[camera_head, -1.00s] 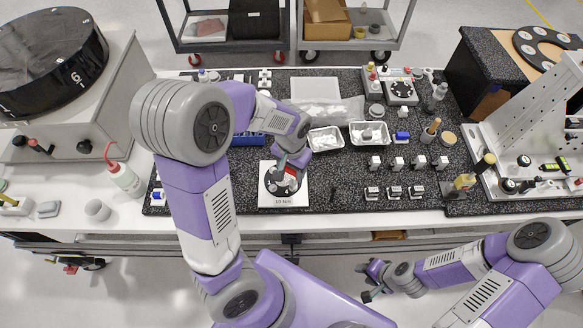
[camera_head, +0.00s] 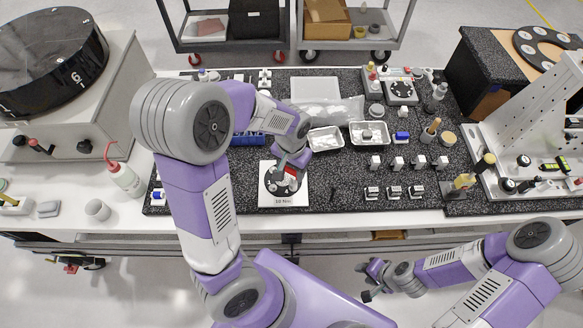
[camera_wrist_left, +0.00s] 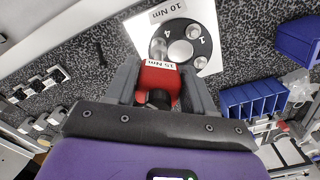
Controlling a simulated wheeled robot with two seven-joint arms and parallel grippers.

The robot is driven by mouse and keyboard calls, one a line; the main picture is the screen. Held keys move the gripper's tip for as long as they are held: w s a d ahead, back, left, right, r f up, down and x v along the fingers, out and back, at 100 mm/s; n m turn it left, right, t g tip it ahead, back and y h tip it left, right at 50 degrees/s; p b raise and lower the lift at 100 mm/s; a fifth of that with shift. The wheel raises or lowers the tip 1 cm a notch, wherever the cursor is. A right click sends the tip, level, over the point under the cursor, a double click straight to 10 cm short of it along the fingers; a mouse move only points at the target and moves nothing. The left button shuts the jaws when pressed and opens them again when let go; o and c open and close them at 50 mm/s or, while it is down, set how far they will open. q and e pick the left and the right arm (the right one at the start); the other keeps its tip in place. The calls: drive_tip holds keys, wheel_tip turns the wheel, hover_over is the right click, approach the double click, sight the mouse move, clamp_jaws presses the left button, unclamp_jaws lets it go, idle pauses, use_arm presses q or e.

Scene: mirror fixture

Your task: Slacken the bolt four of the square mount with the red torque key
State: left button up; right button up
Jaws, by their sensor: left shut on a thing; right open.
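The square mount (camera_head: 293,203) is a white plate with a "10 Nm" label, near the table's front edge. A dark disc on it carries round silver fittings, with the numbers 4 and 1 readable in the left wrist view (camera_wrist_left: 203,14). My left gripper (camera_head: 288,173) is over the mount and shut on the red torque key (camera_wrist_left: 158,82), whose label appears upside down. The key points toward the disc; its tip is hidden, so I cannot tell whether it touches bolt four. My right gripper (camera_head: 369,281) is open and empty, in front of the table.
Blue bins (camera_wrist_left: 252,98) and silver trays (camera_head: 369,134) lie behind the mount. Several small blocks (camera_head: 395,192) stand to its right. A red-tipped bottle (camera_head: 124,179) and a grey cup (camera_head: 97,210) stand at left.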

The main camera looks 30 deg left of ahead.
use_arm(q)
drive_tip(key=shift+f+b, duration=0.65)
drive_tip(key=shift+f, duration=0.15)
